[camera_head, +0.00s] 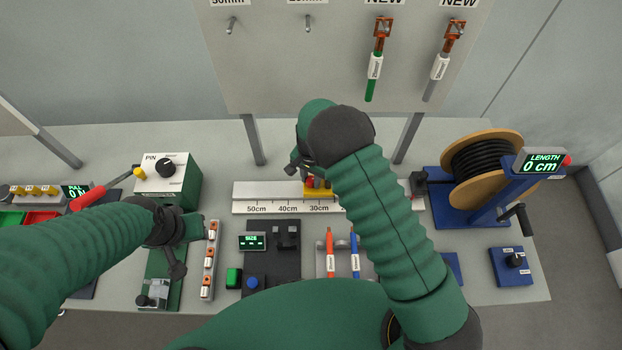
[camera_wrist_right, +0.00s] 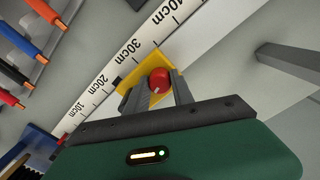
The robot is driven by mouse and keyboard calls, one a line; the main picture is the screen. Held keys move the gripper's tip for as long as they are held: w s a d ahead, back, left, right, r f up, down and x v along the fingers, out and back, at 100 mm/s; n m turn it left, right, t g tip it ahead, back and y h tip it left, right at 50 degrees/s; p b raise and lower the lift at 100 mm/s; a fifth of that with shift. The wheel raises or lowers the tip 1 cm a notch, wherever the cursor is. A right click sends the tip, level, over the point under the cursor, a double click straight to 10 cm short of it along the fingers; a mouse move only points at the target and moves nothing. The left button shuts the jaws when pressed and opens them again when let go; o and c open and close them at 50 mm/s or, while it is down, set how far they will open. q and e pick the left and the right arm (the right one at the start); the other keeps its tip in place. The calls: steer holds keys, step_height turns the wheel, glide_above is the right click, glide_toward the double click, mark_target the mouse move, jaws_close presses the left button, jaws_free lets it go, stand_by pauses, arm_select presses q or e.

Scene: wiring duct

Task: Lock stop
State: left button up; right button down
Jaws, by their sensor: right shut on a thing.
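The stop is a yellow block (camera_wrist_right: 132,79) with a red knob (camera_wrist_right: 159,77), and it sits on the white ruler rail (camera_wrist_right: 148,38) near the 30cm mark in the right wrist view. My right gripper (camera_wrist_right: 156,92) is shut on the red knob, one grey finger on each side. In the head view the yellow stop (camera_head: 322,191) shows partly on the ruler rail (camera_head: 262,205), with my right arm covering much of it. My left gripper (camera_head: 178,268) hangs between the green PIN machine and the white strip of terminals. Its finger opening is unclear.
A cable reel (camera_head: 483,162) with a LENGTH display reading 0 cm stands at the right. The green PIN box (camera_head: 168,178) is at the left. A dark crimping device (camera_head: 270,270) and orange and blue wires (camera_head: 330,255) lie in front of the rail. A board (camera_head: 335,60) hangs behind.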

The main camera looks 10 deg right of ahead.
mark_target(310, 179)
steer(key=shift+w+r+m, duration=0.15)
steer(key=shift+w+m, duration=0.05)
steer(key=shift+m, duration=1.3)
steer(key=c, duration=1.5)
jaws_free()
steer(key=o, duration=0.4)
steer(key=shift+s+a, duration=0.15)
step_height(310, 179, up, 17)
steer(key=b, duration=0.3)
steer(key=shift+f, duration=0.2)
